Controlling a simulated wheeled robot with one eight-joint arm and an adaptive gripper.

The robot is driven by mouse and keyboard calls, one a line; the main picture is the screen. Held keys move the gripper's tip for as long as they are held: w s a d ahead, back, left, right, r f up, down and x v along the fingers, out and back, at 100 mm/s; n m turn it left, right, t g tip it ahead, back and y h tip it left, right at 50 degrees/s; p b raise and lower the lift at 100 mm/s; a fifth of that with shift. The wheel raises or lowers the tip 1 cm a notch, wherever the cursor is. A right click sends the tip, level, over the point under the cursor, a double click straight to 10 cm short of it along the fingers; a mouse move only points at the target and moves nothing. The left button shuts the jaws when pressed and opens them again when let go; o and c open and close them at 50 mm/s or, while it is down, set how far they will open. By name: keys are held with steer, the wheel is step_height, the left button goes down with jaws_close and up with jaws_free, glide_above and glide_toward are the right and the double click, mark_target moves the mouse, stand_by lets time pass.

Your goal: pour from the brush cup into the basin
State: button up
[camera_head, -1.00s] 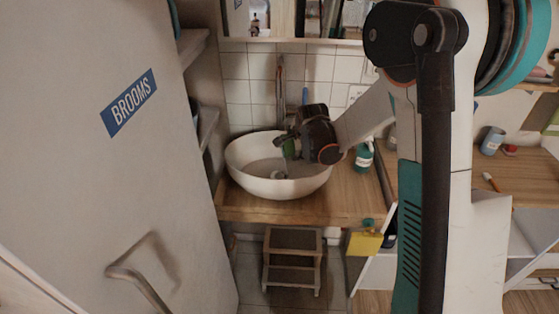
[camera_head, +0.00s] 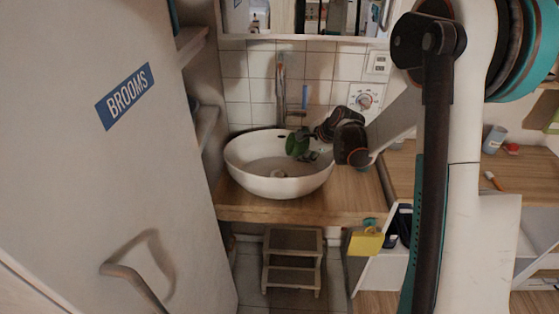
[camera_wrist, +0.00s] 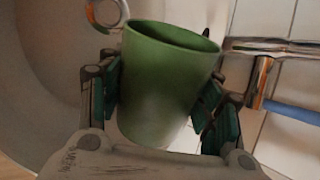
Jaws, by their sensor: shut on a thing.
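The brush cup (camera_wrist: 160,90) is a plain green cup, held between the two finger pads of my gripper (camera_wrist: 163,100) in the wrist view. Its rim faces away from the palm; the inside shows only as a dark sliver, so its contents cannot be told. In the head view the green cup (camera_head: 297,143) is tilted over the back right part of the basin (camera_head: 255,184). My gripper (camera_head: 313,136) comes in from the right and is shut on the cup. The basin is a round white bowl on the wooden counter, with a drain fitting at its bottom.
A wooden counter (camera_head: 350,200) surrounds the basin. A door marked BROOMS (camera_head: 125,95) fills the left. A step stool (camera_head: 292,262) and yellow cloth (camera_head: 365,242) are below.

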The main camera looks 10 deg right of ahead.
steer(key=shift+d+f+m+y+b, duration=0.2)
steer(key=shift+f+m+y+b, duration=0.2)
steer(key=shift+f+y+b, duration=0.65)
steer(key=shift+r, duration=0.15)
steer(key=shift+r+m+t+y, duration=0.25)
steer(key=shift+m+t+y, duration=0.15)
steer(key=shift+y, duration=0.35)
steer(key=shift+d+r+m+y, duration=0.15)
steer(key=shift+r+m+y, duration=0.1)
steer(key=shift+r+y, duration=0.35)
steer(key=shift+d+r+m+y, duration=0.15)
steer(key=shift+r+m+y, duration=0.1)
steer(key=shift+r+y, duration=0.3)
steer(key=shift+d+r+m+t+y, duration=0.4)
steer(key=shift+d+r+t+y, duration=0.1)
steer(key=shift+d+y, duration=0.1)
steer(key=r, duration=0.1)
steer(key=d+r+m+y, duration=0.1)
steer(key=r+t+y, duration=0.1)
steer(key=shift+d+r, duration=0.35)
steer(key=shift+d, duration=0.05)
steer(key=shift+s+d+r+m+t+y, duration=0.1)
steer(key=shift+d+r+m+t+y, duration=0.45)
steer(key=shift+m+y, duration=0.25)
steer(key=shift+a+f, duration=0.1)
